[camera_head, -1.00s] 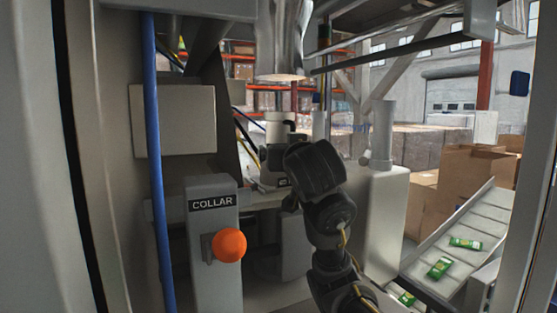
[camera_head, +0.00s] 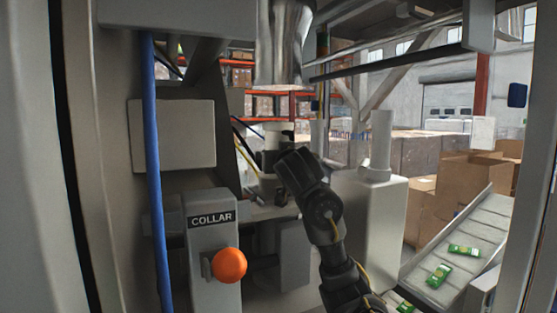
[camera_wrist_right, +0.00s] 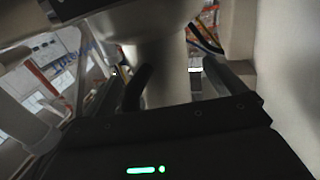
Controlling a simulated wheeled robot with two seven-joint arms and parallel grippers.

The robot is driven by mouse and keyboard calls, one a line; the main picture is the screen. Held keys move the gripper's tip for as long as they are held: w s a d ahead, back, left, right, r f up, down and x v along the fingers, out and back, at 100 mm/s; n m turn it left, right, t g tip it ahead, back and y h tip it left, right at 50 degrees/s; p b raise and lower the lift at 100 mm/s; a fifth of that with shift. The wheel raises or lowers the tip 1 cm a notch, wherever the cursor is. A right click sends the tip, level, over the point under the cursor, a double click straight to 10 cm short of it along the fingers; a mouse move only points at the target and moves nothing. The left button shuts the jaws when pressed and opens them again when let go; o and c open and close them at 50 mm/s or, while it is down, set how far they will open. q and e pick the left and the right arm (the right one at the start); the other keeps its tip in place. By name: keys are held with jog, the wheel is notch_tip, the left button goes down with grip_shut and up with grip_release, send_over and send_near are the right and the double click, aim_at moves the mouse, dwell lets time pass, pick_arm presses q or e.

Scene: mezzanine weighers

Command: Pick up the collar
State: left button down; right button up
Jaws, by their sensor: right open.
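A small pale cylindrical piece (camera_head: 278,128), which may be the collar, stands just beyond my right gripper (camera_head: 272,160) in the head view; its lower part is hidden by the gripper. In the right wrist view a pale flared body with a narrower neck (camera_wrist_right: 165,78) stands in front of the gripper. A dark finger (camera_wrist_right: 137,88) shows left of the neck. I cannot tell whether they touch. The right gripper is open and appears empty. A grey post (camera_head: 214,250) carries a COLLAR label (camera_head: 211,218) and an orange knob (camera_head: 229,265). My left gripper is out of view.
A shiny metal tube (camera_head: 285,45) hangs above the gripper. A blue pipe (camera_head: 154,180) runs down the left side. A grey housing (camera_head: 372,215) stands right of my arm. A conveyor (camera_head: 485,220) with green packets and cardboard boxes (camera_head: 470,175) lie further right.

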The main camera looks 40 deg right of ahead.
jog(key=shift+w+d, duration=0.2)
jog(key=shift+d, duration=0.05)
jog(key=shift+a, duration=0.2)
jog(key=shift+c, duration=1.8)
jog(key=c, duration=1)
jog(key=shift+c, duration=0.4)
jog(key=shift+r, duration=0.1)
